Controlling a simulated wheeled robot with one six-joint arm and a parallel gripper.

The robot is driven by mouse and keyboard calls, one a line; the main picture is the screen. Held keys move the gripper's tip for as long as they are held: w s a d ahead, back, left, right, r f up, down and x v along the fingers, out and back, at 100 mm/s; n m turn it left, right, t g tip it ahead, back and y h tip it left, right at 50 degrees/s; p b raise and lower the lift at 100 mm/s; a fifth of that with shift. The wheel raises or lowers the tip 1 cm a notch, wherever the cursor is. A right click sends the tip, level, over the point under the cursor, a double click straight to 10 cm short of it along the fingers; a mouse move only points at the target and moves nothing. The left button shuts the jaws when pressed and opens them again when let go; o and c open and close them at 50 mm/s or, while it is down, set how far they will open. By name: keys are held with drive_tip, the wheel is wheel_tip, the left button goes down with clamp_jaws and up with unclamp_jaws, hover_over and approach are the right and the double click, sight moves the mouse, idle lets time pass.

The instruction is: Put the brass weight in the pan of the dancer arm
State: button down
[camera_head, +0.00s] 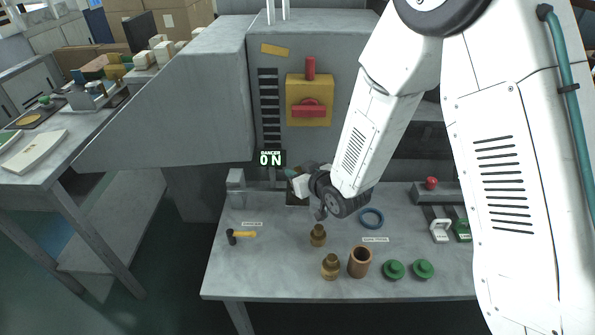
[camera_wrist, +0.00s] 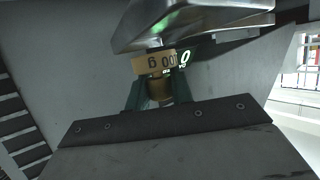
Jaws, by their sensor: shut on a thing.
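In the head view my gripper (camera_head: 302,184) is at the back of the table, under the lit DANCER ON display (camera_head: 270,158). My wrist hides most of the held weight and the pan there.
On the grey table (camera_head: 265,280) stand two other brass weights (camera_head: 317,236) (camera_head: 331,267), a copper-coloured cup (camera_head: 359,262), green round pieces (camera_head: 393,270), a blue ring (camera_head: 371,218) and a yellow-handled hammer (camera_head: 240,235). The machine face rises behind. The front left of the table is clear.

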sight(298, 168)
drive_tip(key=shift+f, duration=1.15)
idle(0.6)
drive_tip(key=c, duration=0.7)
unclamp_jaws()
drive_tip(key=shift+o, duration=0.2)
drive_tip(key=shift+r, duration=4)
